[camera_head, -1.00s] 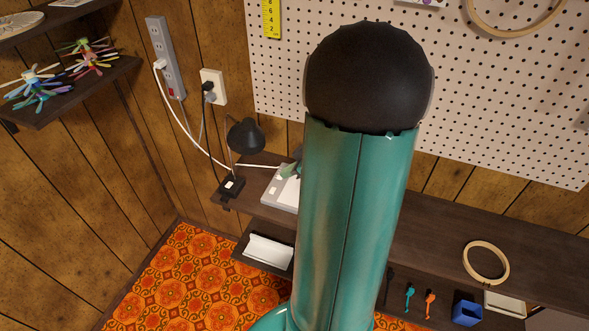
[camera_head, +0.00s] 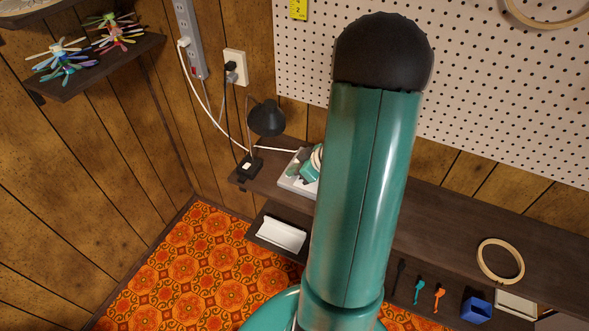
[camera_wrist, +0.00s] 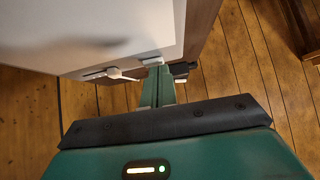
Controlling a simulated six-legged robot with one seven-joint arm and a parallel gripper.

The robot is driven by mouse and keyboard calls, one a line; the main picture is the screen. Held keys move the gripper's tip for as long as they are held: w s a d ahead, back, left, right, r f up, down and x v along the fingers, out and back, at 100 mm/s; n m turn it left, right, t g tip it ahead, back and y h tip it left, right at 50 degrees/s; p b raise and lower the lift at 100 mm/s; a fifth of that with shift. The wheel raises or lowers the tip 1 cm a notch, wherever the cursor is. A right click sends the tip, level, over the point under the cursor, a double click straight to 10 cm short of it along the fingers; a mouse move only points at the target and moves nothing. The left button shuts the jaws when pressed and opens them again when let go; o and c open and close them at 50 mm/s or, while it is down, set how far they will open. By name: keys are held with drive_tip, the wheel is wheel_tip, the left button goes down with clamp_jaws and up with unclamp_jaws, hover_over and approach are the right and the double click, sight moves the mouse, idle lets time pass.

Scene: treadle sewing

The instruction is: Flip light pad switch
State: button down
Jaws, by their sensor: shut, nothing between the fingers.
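The light pad (camera_head: 291,184) is a pale flat box on the dark shelf behind my arm, partly hidden by it. In the wrist view the pad (camera_wrist: 85,30) is a large white surface at upper left. A small white block (camera_wrist: 153,61), possibly the switch, is at its near edge, right by my fingertips. My gripper (camera_wrist: 157,75) is shut and empty, with its teal fingers pointing at that block. I cannot tell whether they touch. A white plug-like piece (camera_wrist: 118,74) with a grey end lies along the pad's edge, left of the fingers.
A black desk lamp (camera_head: 266,118) stands left of the pad, with a black box (camera_head: 249,167) beside it. White and dark cords run up to a wall outlet (camera_head: 235,68) and a power strip (camera_head: 189,38). A wooden hoop (camera_head: 500,261) lies on the shelf at right.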

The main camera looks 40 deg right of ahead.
drive_tip(key=shift+f, duration=0.15)
drive_tip(key=shift+w+d, duration=0.25)
drive_tip(key=shift+d, duration=0.5)
drive_tip(key=shift+r, duration=0.2)
